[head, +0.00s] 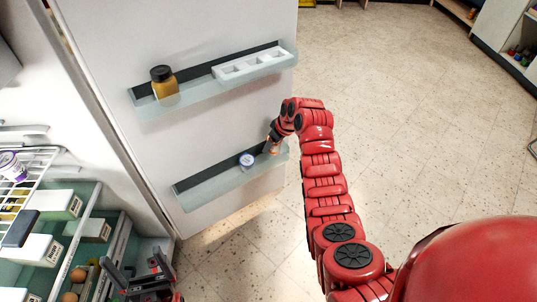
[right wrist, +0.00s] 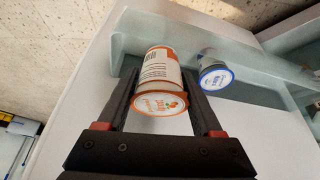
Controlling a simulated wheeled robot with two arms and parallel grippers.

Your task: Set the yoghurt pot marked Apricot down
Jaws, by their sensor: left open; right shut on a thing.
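A white yoghurt pot with an orange rim and orange print (right wrist: 160,72) is between the fingers of my right gripper (right wrist: 163,100), lid toward the wrist camera. Its print is too small to read surely. In the head view my right gripper (head: 273,142) is at the right end of the lower door shelf (head: 215,191), with the pot low in its grip. I cannot tell whether the pot's base touches the shelf. My left gripper (head: 137,270) is open and empty at the bottom left, in front of the fridge.
A blue-lidded pot (head: 247,160) stands on the lower door shelf, left of the held pot; it also shows in the wrist view (right wrist: 214,77). The upper door shelf holds a dark-lidded jar (head: 164,82) and a white egg tray (head: 252,65). Cartons (head: 55,204) stand inside the fridge.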

